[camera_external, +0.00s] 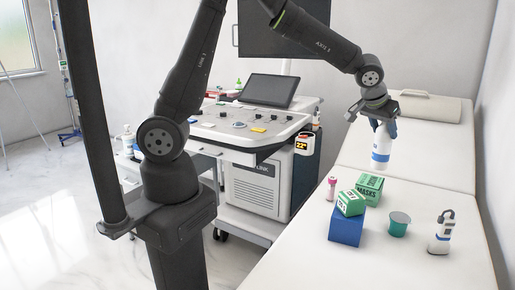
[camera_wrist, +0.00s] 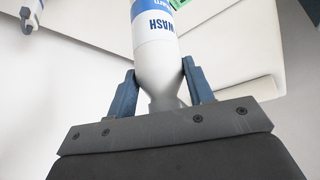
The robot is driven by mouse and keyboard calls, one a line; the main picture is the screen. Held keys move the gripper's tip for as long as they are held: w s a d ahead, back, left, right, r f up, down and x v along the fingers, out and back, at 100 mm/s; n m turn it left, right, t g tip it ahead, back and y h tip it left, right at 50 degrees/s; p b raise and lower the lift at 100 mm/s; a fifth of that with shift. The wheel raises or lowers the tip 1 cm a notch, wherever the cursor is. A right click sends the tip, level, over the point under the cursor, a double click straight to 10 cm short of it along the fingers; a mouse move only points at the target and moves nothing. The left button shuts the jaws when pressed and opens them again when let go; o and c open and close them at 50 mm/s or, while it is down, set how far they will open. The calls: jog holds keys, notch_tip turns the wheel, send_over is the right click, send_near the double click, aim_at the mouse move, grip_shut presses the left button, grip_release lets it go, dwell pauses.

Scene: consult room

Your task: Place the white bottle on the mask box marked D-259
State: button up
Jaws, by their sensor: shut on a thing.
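My gripper (camera_external: 383,124) is shut on the narrow neck of a white bottle (camera_external: 380,155) with a blue label band. The bottle hangs upright below it, above the couch and apart from the boxes. In the wrist view, my gripper's fingers (camera_wrist: 160,72) flank the neck of the white bottle (camera_wrist: 155,38), and the word WASH shows. A green box marked MASKS (camera_external: 370,186) lies on the couch, left of and below the bottle. A green and white box (camera_external: 351,203) rests tilted on a blue box (camera_external: 346,232). I cannot read D-259 on any box.
A teal cup (camera_external: 399,224) and another white bottle with a dark top (camera_external: 440,236) stand on the couch (camera_external: 400,265) to the right. A small pink-topped bottle (camera_external: 331,188) stands left of the boxes. An ultrasound cart (camera_external: 255,185) is left of the couch.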

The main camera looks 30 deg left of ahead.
jog(key=w+a+f, duration=0.2)
jog(key=w+f, duration=0.6)
jog(key=f, duration=0.1)
jog(key=shift+w+a, duration=0.15)
jog(key=shift+a, duration=0.05)
jog(key=shift+f, duration=0.15)
jog(key=o, duration=1.5)
jog(key=shift+f, duration=0.1)
jog(key=v, duration=1.2)
jog(key=shift+a, duration=0.1)
